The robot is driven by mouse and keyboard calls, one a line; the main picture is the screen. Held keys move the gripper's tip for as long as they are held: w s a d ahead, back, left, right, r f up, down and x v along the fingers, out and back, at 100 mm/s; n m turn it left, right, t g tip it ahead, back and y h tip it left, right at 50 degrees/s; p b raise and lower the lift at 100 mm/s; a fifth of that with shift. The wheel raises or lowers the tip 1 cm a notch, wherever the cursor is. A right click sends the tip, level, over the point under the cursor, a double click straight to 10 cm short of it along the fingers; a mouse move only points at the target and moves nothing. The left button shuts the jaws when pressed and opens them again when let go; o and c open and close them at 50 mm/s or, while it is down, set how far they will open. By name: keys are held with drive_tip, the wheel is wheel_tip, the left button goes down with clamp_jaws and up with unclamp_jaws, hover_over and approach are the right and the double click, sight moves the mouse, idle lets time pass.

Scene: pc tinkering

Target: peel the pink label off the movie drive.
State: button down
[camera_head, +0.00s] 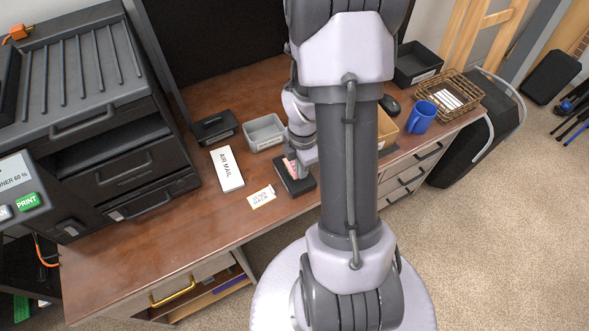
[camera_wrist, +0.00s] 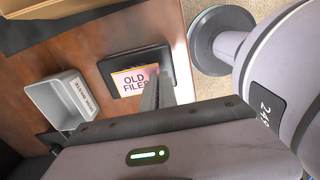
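A black drive (camera_wrist: 118,65) lies on the desk in the wrist view, with a label (camera_wrist: 132,83) reading "OLD FILES" on its top. No drive marked as movies can be read.
A grey bin (camera_head: 264,146) stands behind the drive, a black box (camera_head: 215,127) left of it. A blue mug (camera_head: 421,118) and wire basket (camera_head: 465,103) stand right.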

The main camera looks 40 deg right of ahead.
drive_tip(key=shift+r, duration=0.25)
wheel_tip(320, 180, up, 5)
drive_tip(key=p, duration=0.5)
drive_tip(key=shift+r, duration=0.15)
drive_tip(key=shift+s, duration=0.1)
